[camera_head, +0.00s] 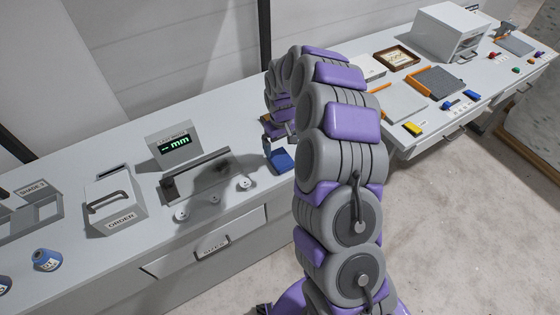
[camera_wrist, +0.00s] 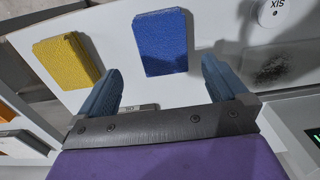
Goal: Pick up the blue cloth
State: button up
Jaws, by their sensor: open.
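The blue cloth (camera_wrist: 160,42) is a small flat blue rectangle lying on the pale worktop. It appears ahead of and between my gripper's fingers in the wrist view. My gripper (camera_wrist: 162,66) is open, with two grey-blue fingers spread apart and nothing held. In the head view the blue cloth (camera_head: 283,161) shows at the worktop's edge beside my arm, partly hidden. My gripper is close by it and mostly hidden by my arm there. How far the fingers are above the cloth is unclear.
A yellow block-like cloth (camera_wrist: 68,60) lies left of the blue one. A measuring unit with a green "mm" display (camera_head: 175,146), a box marked ORDER (camera_head: 116,206) and a blue spool (camera_head: 46,260) stand leftward. The right table holds a white cabinet (camera_head: 447,34) and several coloured pieces.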

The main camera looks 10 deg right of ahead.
aim_at(280, 157)
jog(key=shift+s+a+f+b, duration=0.15)
jog(key=shift+f+b, duration=0.1)
jog(key=shift+f, duration=1.25)
jog(key=shift+a+f+b, duration=0.1)
jog(key=shift+f+b, duration=0.1)
jog(key=shift+f, duration=1.3)
jog(key=shift+c, duration=0.5)
jog(key=c, duration=1)
jog(key=shift+o, duration=0.2)
jog(key=shift+r, duration=0.1)
jog(key=shift+r+p, duration=0.35)
jog(key=shift+r, duration=1.2)
jog(key=shift+s+r, duration=0.2)
jog(key=shift+r, duration=0.05)
jog(key=s+a+r+p, duration=0.1)
jog(key=s, duration=1.4)
jog(key=shift+s+r, duration=0.15)
jog(key=shift+s, duration=0.2)
